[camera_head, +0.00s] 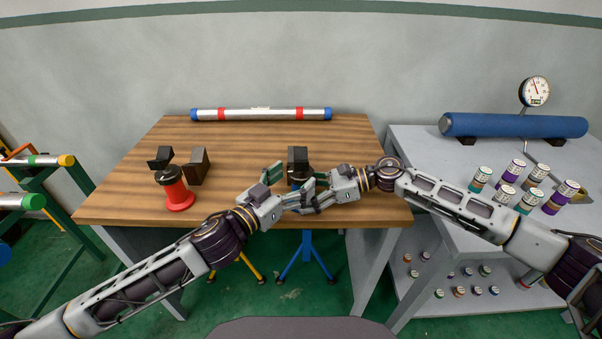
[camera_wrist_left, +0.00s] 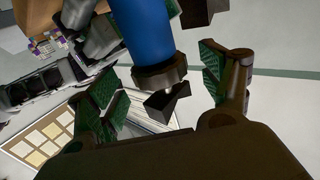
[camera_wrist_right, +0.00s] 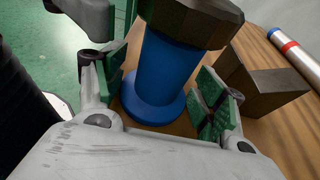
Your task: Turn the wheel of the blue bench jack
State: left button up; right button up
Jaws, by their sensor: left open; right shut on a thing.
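The blue bench jack (camera_wrist_right: 172,75) stands upright on the wooden table; in the head view its dark top (camera_head: 298,156) shows behind my grippers, which hide most of its body. Its dark wheel (camera_wrist_left: 160,76) is a ring around the upper blue body, with a dark notched head (camera_wrist_left: 168,106) beyond it. My left gripper (camera_head: 288,190) is open, with its green-padded fingers on either side of the wheel and head, apart from them. My right gripper (camera_head: 312,194) is shut on the blue body, below the wheel (camera_wrist_right: 195,20).
A red jack (camera_head: 177,190) and a dark block (camera_head: 199,166) stand at the table's left. Another dark block (camera_wrist_right: 265,92) stands beside the blue jack. A silver pipe (camera_head: 260,114) lies along the back. Several small cans (camera_head: 505,194) stand on the grey table at right.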

aim_at(301, 173)
pick_arm(q)
jog(key=shift+x, duration=1.75)
jog(key=shift+c, duration=0.5)
jog(key=c, duration=1)
